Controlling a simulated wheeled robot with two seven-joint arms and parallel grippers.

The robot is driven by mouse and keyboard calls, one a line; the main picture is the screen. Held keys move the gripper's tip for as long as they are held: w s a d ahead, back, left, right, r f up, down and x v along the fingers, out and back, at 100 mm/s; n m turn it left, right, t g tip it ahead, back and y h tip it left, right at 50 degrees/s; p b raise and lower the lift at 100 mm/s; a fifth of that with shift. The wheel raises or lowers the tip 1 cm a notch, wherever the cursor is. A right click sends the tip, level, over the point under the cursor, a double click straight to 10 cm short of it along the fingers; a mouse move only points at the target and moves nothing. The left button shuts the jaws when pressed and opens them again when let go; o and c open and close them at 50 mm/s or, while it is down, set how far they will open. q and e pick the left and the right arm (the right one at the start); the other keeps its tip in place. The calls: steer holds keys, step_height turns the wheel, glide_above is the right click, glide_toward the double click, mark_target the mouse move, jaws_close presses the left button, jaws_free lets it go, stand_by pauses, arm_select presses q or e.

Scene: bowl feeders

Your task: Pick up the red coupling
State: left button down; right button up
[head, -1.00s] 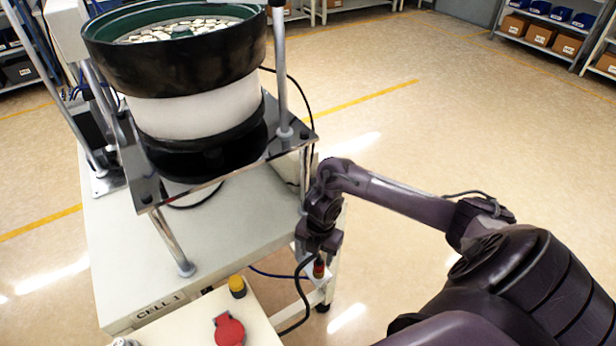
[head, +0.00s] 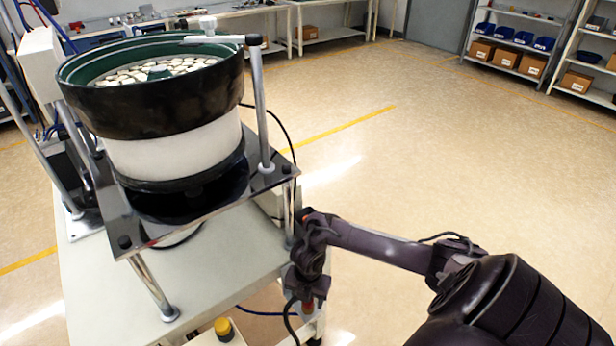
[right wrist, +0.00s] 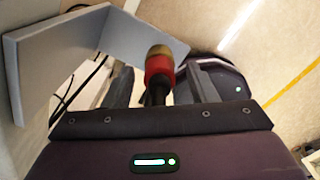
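The red coupling (right wrist: 158,68), with a brass-coloured end and a dark lower part, shows in the right wrist view between the two fingers of my right gripper (right wrist: 152,90). A gap shows beside its left side, so the fingers look open around it. In the head view only a small red part of the coupling (head: 308,308) shows just below my right gripper (head: 307,290), beside the table's right edge; the gripper hides the rest. My left gripper is in neither view.
A bowl feeder (head: 165,110) full of pale parts stands on metal posts on the white table (head: 100,285). A yellow button (head: 224,328) is at the front. Dark cables hang near my gripper. A grey-blue angled plate (right wrist: 50,55) stands left of the coupling. The floor at right is clear.

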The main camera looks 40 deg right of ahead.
steer(key=c, duration=1.1)
steer(key=shift+o, duration=0.2)
steer(key=shift+r, duration=0.15)
